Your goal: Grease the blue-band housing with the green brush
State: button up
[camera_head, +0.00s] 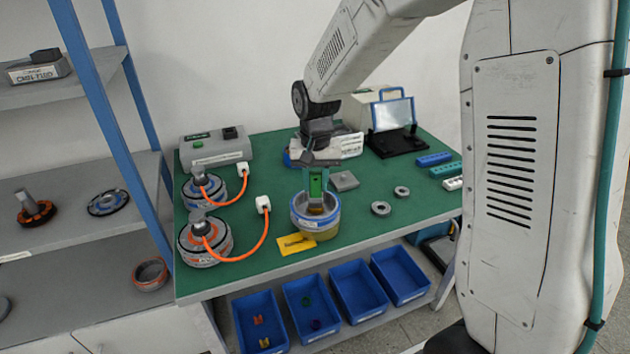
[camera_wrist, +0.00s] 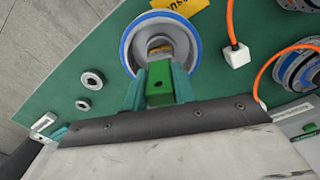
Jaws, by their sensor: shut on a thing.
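The blue-band housing (camera_head: 301,216) is a round grey cup with a blue band. It sits on a yellowish base near the front of the green table, and it also shows in the wrist view (camera_wrist: 127,52). My gripper (camera_head: 316,178) is above the housing, pointing down. It is shut on the green brush (camera_wrist: 159,85), whose green handle also shows in the head view (camera_head: 316,186). The brush's lower end reaches into the housing's opening. Whether the bristles touch the inner wall cannot be told.
A yellow tag (camera_head: 296,244) lies beside the housing. Two motors with orange cables (camera_head: 204,240) stand left. Blue bins (camera_head: 358,289) stand below the table. A shelf (camera_head: 60,235) is at far left.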

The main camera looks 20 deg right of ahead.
jog(key=n, duration=0.8)
jog(key=m, duration=0.8)
